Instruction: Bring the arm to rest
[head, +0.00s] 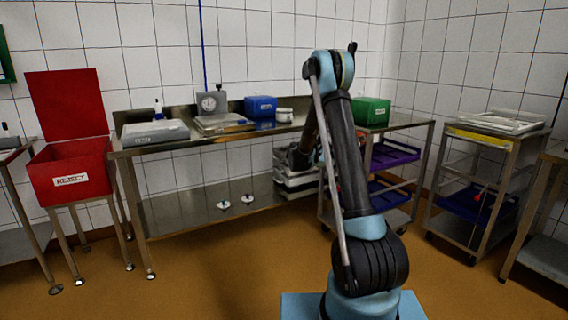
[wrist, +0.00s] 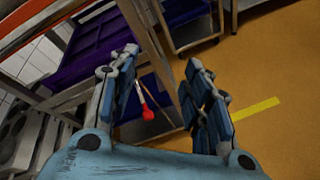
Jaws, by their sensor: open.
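My arm (head: 347,170) stands bent in the middle of the head view, its blue base at the bottom. My gripper (wrist: 162,60) shows in the wrist view with its two blue and grey fingers apart and nothing held between them. In the head view the gripper end is a dark shape (head: 299,158) below the bench top, near the trolley's left side, partly hidden by my arm. In the wrist view a small red-ended thing (wrist: 148,114) on a thin stem shows between the fingers; I cannot tell what it is or how far off.
A steel bench (head: 180,205) with a scale (head: 211,103) and blue box (head: 260,106) stands behind. A trolley bears a green box (head: 370,111) and purple crates (head: 393,156). A red reject bin (head: 70,172) is left, another trolley (head: 489,224) right. Orange floor (head: 240,270) is clear in front.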

